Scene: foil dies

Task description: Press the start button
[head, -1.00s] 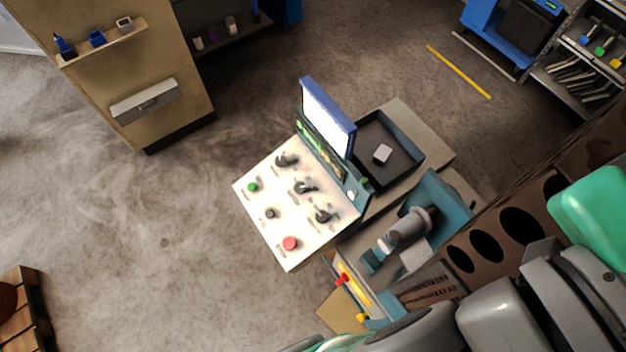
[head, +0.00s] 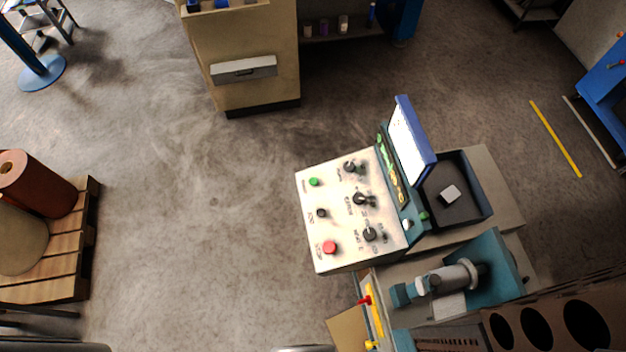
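A white control panel (head: 340,225) stands right of the middle in the head view. A green button (head: 314,182) sits near its far left corner. A red button (head: 329,247) sits near its front left corner, with a small dark button (head: 321,213) between them. Several black knobs (head: 362,199) line the panel's right side. The labels are too small to read, so I cannot tell from them which button is start. My gripper is not in the head view.
A screen (head: 411,143) and a dark tray (head: 470,200) adjoin the panel. A teal machine (head: 490,275) stands at the lower right. A tan cabinet (head: 250,50) stands behind, and a pallet (head: 62,250) with rolls lies left. Floor between pallet and panel is clear.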

